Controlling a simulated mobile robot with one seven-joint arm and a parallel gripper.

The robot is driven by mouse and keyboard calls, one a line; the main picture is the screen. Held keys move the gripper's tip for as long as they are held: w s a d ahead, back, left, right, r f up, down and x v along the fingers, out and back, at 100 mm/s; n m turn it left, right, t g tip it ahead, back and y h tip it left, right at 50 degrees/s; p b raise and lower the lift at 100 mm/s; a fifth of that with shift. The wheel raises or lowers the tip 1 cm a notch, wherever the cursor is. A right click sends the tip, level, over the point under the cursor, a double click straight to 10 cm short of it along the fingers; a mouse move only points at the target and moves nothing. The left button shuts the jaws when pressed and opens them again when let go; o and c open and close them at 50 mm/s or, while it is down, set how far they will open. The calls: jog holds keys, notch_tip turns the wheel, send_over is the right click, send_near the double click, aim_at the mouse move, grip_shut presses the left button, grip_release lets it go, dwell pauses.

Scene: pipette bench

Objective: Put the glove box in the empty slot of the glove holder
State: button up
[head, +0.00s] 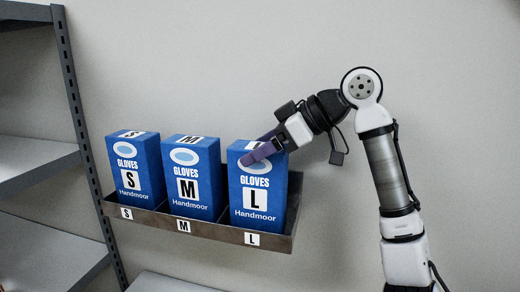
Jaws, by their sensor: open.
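The glove holder (215,233) is a dark metal tray on the wall with slots labelled S, M and L. Three blue glove boxes stand in it: the S box (130,185) at left, the M box (190,205) in the middle and the L box (255,212) at right. Each box is in the slot with its matching letter. My gripper (262,150) is at the top of the L box, its purple fingers open there. The fingers hide part of the top edge of the L box. I cannot tell whether they touch it.
A grey metal shelf rack (75,110) stands at the left, with several shelves. A pale surface (165,283) shows below the holder. The wall above the boxes and between the holder and my upright arm is clear.

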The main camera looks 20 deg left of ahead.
jog(key=b+v, duration=0.2)
jog(key=v, duration=0.9)
jog(key=shift+d+r, duration=0.15)
jog(key=shift+d, duration=0.1)
jog(key=shift+s, duration=0.1)
